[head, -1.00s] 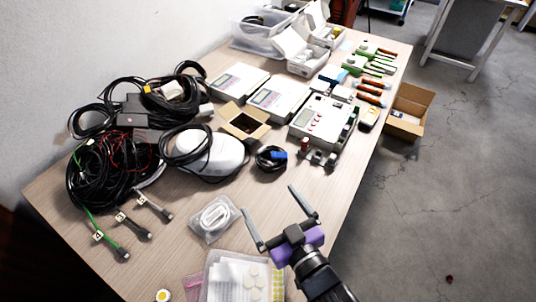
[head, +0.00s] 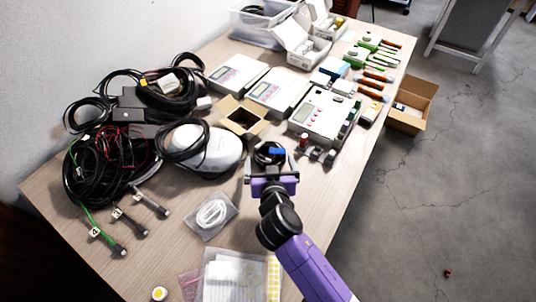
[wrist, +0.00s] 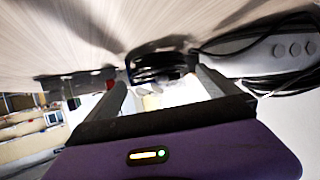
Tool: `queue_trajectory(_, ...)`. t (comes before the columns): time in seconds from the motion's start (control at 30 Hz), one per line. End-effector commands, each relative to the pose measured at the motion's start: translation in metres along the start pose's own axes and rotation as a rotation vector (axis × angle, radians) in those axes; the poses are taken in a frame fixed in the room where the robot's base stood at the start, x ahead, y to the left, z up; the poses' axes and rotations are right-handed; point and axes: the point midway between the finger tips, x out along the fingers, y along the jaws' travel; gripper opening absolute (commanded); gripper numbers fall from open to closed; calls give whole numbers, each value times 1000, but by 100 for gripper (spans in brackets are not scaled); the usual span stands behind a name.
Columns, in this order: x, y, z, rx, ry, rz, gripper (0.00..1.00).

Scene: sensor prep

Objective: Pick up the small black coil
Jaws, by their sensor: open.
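The small black coil (head: 266,154) lies on the wooden table and has a blue part on it. It also shows in the wrist view (wrist: 158,62), between and just beyond the fingertips. My gripper (head: 270,160) is open, its two fingers on either side of the coil in the head view. I cannot tell whether the fingers touch it. The gripper body hides the coil's near side in the head view.
A white rounded device (head: 205,150) with a black cable stands left of the coil. An open cardboard box (head: 243,118) is behind it. A grey meter box (head: 320,117) and small dark parts (head: 318,154) are to the right. A bagged white cable (head: 211,214) lies at the front left.

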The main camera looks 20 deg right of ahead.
Motion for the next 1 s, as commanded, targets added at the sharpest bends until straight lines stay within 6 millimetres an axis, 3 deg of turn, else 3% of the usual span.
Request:
queue_trajectory(0.3,40,0,1,-1,1,-1,100)
queue_trajectory(0.63,46,0,2,0,1,-1,100)
queue_trajectory(0.9,46,0,2,-1,1,-1,47)
queue_trajectory(1.0,46,0,1,-1,2,-2,44)
